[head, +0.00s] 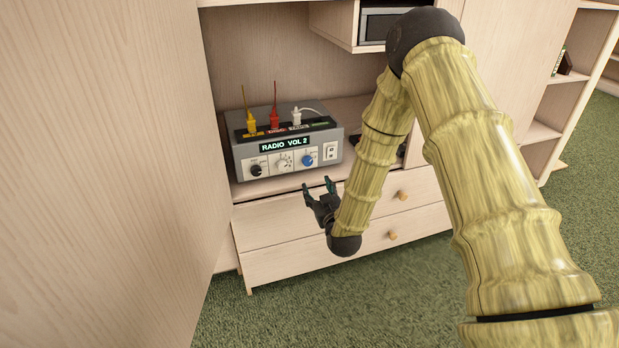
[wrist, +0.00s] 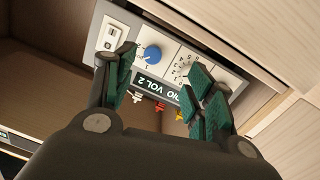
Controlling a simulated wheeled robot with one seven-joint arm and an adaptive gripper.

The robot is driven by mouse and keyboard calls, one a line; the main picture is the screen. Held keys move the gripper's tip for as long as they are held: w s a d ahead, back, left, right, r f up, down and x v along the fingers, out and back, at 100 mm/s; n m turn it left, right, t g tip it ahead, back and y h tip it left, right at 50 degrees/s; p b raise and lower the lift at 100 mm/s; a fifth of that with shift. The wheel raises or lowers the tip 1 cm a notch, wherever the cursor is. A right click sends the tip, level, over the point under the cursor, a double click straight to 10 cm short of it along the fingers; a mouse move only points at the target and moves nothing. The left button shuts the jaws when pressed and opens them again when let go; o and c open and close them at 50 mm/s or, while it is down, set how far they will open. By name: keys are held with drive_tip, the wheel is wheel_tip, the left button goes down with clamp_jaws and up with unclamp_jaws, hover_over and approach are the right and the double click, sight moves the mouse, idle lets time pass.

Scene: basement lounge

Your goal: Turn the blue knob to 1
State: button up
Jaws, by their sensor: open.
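The blue knob (head: 308,160) is at the right of the front panel of a grey radio box (head: 284,117). It also shows in the wrist view (wrist: 152,53), between my fingers and beyond them. The box's display (head: 285,144) reads "RADIO VOL 2". A white knob (head: 284,165) and a black knob (head: 256,170) sit left of the blue one. My gripper (head: 320,187) is open and empty, in front of and just below the blue knob, apart from it. In the wrist view my green-padded fingers (wrist: 162,88) stand wide apart. The blue knob's exact pointer setting is too small to read.
A white rocker switch (head: 330,151) is right of the blue knob. Yellow (head: 249,121), red (head: 274,118) and white (head: 295,116) plugs stand on top of the box. Drawers (head: 335,220) lie below the shelf. A cabinet side (head: 120,150) rises close on the left.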

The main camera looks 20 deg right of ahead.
sight(308, 163)
drive_tip(key=shift+t, duration=0.4)
drive_tip(key=w, duration=0.4)
drive_tip(key=w+r+b, duration=0.1)
drive_tip(key=w, duration=0.3)
drive_tip(key=w+b, duration=0.1)
drive_tip(key=w, duration=0.3)
drive_tip(key=shift+d+r, duration=0.2)
drive_tip(key=shift+d, duration=0.15)
drive_tip(key=c, duration=1)
